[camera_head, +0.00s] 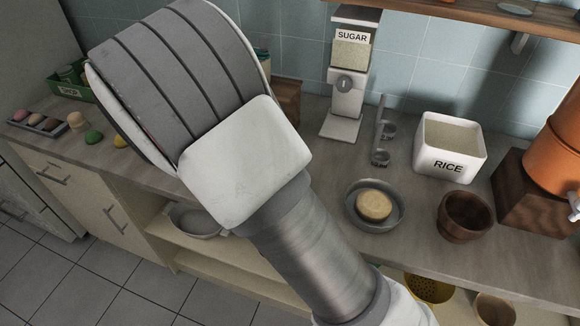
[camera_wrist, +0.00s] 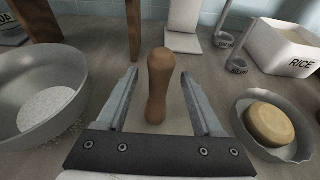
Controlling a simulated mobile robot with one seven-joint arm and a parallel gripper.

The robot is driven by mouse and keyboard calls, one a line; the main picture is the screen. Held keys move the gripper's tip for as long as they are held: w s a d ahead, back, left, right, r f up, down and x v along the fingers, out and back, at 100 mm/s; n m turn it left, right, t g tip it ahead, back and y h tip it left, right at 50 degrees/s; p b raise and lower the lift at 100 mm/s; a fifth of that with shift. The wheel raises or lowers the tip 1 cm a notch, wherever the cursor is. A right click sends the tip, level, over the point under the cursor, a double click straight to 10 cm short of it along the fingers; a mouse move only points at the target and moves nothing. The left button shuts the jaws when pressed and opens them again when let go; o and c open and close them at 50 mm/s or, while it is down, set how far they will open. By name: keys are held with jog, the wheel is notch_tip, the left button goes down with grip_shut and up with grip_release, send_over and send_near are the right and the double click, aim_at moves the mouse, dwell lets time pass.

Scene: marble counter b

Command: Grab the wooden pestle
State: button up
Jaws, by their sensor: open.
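The wooden pestle (camera_wrist: 158,85) shows in the wrist view, brown with a rounded top, standing upright on the counter. My gripper (camera_wrist: 157,78) is open, with one finger on each side of the pestle and a visible gap on both sides. I cannot tell whether the pestle is fully between the fingertips in depth. In the head view my arm hides both the pestle and the gripper.
A metal bowl with white grains (camera_wrist: 72,95) is close on the left. A grey dish (camera_head: 350,208) with a round yellowish item (camera_head: 373,205) is on the right. The rice box (camera_head: 447,148), sugar dispenser (camera_head: 345,105), measuring spoons (camera_head: 381,135) and a wooden bowl (camera_head: 464,217) stand on the counter.

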jog(key=x, duration=0.4)
jog(key=shift+w+d, duration=0.15)
jog(key=shift+w, duration=0.15)
grip_shut()
